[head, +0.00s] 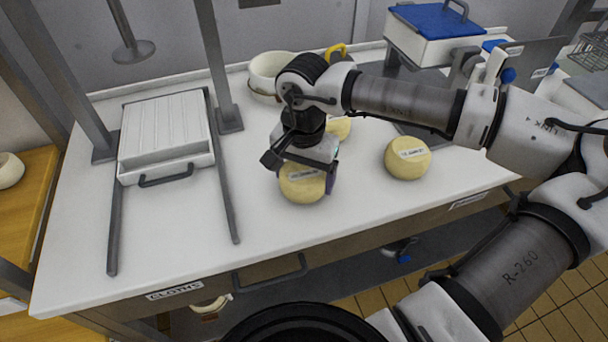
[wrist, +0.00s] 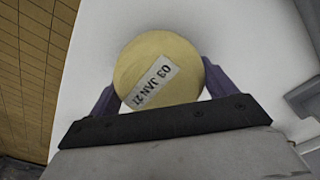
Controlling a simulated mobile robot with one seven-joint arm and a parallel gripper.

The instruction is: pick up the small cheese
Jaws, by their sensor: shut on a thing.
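A round pale yellow cheese (head: 302,184) is at the front middle of the white table, under my gripper (head: 300,178). In the wrist view the cheese (wrist: 158,68) has a white label reading "03 JAN 27" and sits between the purple fingers of my gripper (wrist: 160,88). The gripper is shut on it. I cannot tell whether the cheese touches the table. A second labelled cheese (head: 408,158) stands to the right, apart from the gripper. A third cheese (head: 340,128) is behind the gripper, partly hidden by it. The three look close in size.
The white table (head: 250,215) has free room left of the held cheese. A white ridged press board (head: 167,130) between metal rails stands at the left. A cream pot (head: 268,72) stands at the back. A white box with a blue lid (head: 437,20) is at the back right.

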